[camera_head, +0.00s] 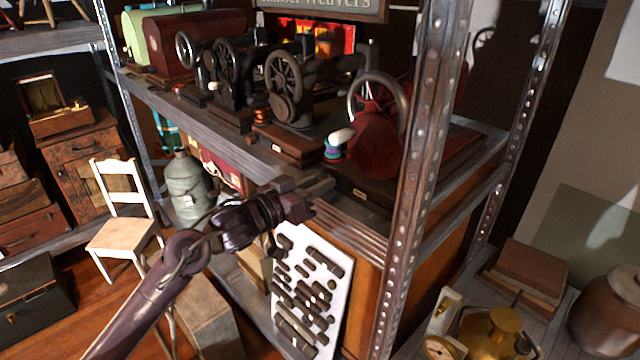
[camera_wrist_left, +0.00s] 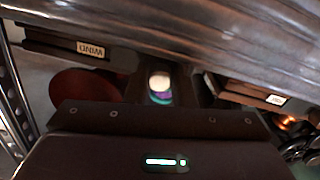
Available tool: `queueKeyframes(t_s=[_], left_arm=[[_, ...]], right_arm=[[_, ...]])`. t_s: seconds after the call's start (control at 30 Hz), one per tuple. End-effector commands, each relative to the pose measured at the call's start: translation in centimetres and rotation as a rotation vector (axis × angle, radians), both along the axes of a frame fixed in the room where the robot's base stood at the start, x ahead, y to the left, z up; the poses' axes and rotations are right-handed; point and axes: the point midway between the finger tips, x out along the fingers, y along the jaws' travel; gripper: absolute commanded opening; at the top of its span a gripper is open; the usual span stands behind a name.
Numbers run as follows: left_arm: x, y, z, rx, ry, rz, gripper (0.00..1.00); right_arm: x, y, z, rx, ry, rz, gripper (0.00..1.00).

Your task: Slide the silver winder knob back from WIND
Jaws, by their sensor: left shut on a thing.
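The red sewing machine (camera_head: 374,143) stands on a dark wooden base at the right end of the upper shelf, with a small pale label (camera_head: 360,193) on its front. In the left wrist view the WIND label (camera_wrist_left: 90,49) appears upside down. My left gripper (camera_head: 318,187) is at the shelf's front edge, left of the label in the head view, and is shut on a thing. The silver winder knob cannot be made out; the jaws hide what they hold. A white-topped piece with purple and teal bands (camera_head: 340,137) stands beside the red machine. My right gripper is out of view.
Black sewing machines (camera_head: 290,88) stand farther left on the same shelf. A riveted metal post (camera_head: 424,150) rises close to the right of the red machine. A white board of dark parts (camera_head: 305,290) leans below the shelf. Open air lies in front of the shelf.

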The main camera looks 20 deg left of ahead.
Motion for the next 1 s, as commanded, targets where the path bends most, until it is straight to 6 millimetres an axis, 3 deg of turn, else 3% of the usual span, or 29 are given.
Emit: queueKeyframes(t_s=[0.07, 0.1, 0.23, 0.57, 1.0], left_arm=[[0.2, 0.6, 0.2, -0.002, -0.004, 0.015, 0.0], [0.2, 0.6, 0.2, -0.002, -0.005, 0.015, 0.28], [0.2, 0.4, 0.2, -0.001, -0.004, 0.012, 0.44], [-0.2, 0.5, 0.0, 0.0, -0.002, 0.007, 0.44], [-5.6, 3.9, -0.2, -0.002, -0.001, 0.011, 0.44]], right_arm=[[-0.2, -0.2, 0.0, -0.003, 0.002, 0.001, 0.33], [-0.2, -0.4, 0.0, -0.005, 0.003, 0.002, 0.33], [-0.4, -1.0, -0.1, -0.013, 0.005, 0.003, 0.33], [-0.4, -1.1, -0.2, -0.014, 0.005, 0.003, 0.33], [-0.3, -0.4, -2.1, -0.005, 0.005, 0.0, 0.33]])
